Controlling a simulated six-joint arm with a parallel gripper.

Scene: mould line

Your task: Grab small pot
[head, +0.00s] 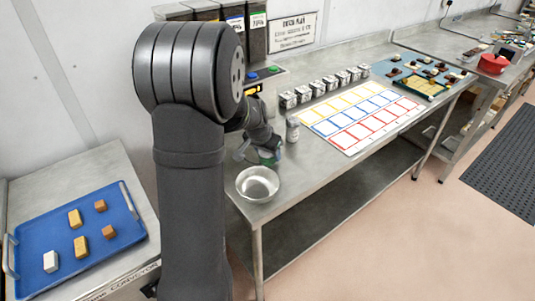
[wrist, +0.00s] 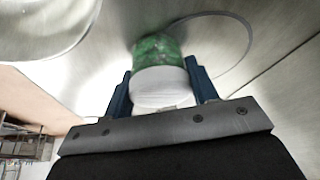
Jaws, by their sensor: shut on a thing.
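The small pot (wrist: 160,84) has a white end and a green body, and is between the two blue fingers of my gripper (wrist: 158,70) in the wrist view. My gripper is shut on it, with a finger on each side. The green part is toward the steel bench top. I cannot tell if the pot touches the bench. In the head view my gripper (head: 265,154) is low over the bench just behind the metal bowl, and only a little green of the pot shows there.
A metal bowl (head: 257,184) stands at the bench's front edge, close to my gripper. A small jar (head: 292,131) stands to the right, beside a coloured grid sheet (head: 358,112). Several small boxes (head: 324,86) line up behind it. A blue tray (head: 80,230) with blocks lies at left.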

